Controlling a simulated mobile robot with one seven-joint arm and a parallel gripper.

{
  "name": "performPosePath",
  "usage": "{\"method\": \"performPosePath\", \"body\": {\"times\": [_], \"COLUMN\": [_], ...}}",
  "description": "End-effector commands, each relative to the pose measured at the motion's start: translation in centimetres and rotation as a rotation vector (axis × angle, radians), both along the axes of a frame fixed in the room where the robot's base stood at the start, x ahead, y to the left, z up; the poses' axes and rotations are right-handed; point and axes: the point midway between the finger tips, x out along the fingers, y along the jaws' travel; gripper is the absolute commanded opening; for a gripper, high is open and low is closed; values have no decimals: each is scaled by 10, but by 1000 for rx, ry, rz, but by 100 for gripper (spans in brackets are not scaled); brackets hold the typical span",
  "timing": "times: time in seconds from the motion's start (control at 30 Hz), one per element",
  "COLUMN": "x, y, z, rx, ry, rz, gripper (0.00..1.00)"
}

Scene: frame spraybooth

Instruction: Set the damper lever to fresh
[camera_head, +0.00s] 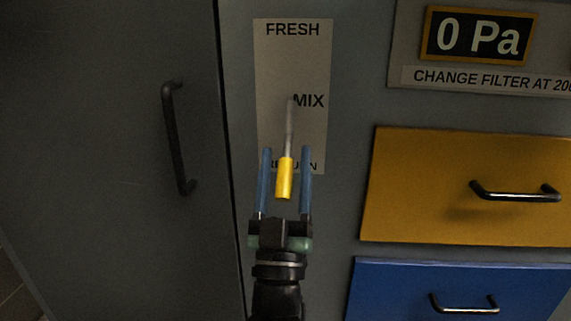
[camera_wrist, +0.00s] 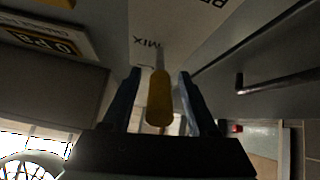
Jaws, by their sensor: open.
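The damper lever is a thin grey rod with a yellow grip (camera_head: 285,178). In the head view the rod runs from beside MIX down to the grip near RETURN. The label plate (camera_head: 292,62) reads FRESH at the top, MIX in the middle and RETURN at the bottom, partly covered by the lever and fingers. My gripper (camera_head: 285,152) is open, with one blue finger on each side of the yellow grip and a visible gap. In the wrist view the yellow grip (camera_wrist: 159,98) also sits between the open fingers (camera_wrist: 158,76).
A dark door with a vertical black handle (camera_head: 174,138) stands left of the plate. On the right are a yellow drawer (camera_head: 420,190), a blue drawer (camera_head: 400,290) and a display reading 0 Pa (camera_head: 479,37). The panel around FRESH is clear.

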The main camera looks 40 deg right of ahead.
Motion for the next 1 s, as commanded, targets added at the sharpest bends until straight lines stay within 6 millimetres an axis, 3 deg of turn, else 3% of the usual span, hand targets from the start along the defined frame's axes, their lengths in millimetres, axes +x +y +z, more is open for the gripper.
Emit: {"method": "performPosePath", "body": {"times": [0.33, 0.67, 1.0], "x": [2, 2, 2], "y": [-2, -2, -2], "z": [3, 3, 3], "rx": [0, 0, 0], "ry": [1, -1, -1], "rz": [1, 1, 1], "gripper": [60, 2, 0]}}
